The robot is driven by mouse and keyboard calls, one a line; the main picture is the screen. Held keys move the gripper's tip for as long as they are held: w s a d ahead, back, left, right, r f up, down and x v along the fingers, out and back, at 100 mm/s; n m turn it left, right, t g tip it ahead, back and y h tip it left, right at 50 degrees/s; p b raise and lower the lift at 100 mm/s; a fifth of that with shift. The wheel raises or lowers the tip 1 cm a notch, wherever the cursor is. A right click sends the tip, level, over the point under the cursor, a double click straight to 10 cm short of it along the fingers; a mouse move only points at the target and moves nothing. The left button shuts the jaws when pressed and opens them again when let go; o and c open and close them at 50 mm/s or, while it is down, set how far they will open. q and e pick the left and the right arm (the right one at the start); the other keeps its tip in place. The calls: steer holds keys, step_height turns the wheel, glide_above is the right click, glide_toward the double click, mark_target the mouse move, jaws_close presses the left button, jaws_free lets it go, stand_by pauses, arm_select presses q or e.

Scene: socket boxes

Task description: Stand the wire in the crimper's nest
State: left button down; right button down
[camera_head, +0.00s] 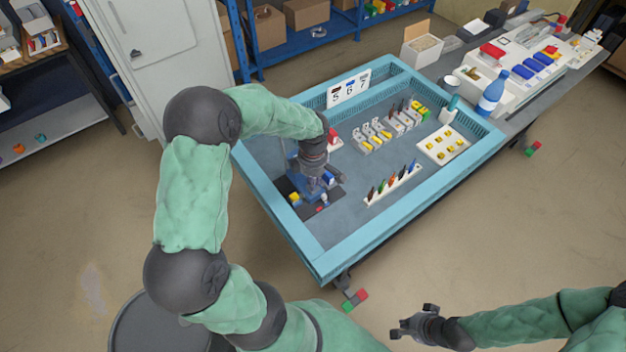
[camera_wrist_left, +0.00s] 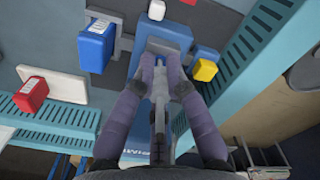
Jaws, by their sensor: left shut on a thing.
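My left gripper (camera_head: 318,184) points down over the blue crimper (camera_head: 303,186) at the tray's left side. In the left wrist view its fingers (camera_wrist_left: 162,62) are closed together around a slim grey piece (camera_wrist_left: 160,102), which appears to be the wire. Its lower end is hidden by the fingertips. The fingertips sit over a blue-grey block (camera_wrist_left: 167,35) of the crimper; I cannot tell whether the wire touches the nest. My right gripper (camera_head: 412,323) is open and empty, outside the tray at the lower right.
A white rack (camera_head: 392,187) holds several coloured wires. A white plate with yellow pieces (camera_head: 444,144), connector holders (camera_head: 372,135) and a number sign (camera_head: 348,88) stand in the tray. Blue tray walls (camera_head: 345,262) surround them.

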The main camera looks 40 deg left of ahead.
arm_select(q)
steer(key=shift+f, duration=0.2)
steer(key=c, duration=0.8)
jaws_free()
steer(key=shift+r+p, duration=2.1)
steer(key=shift+r, duration=1.7)
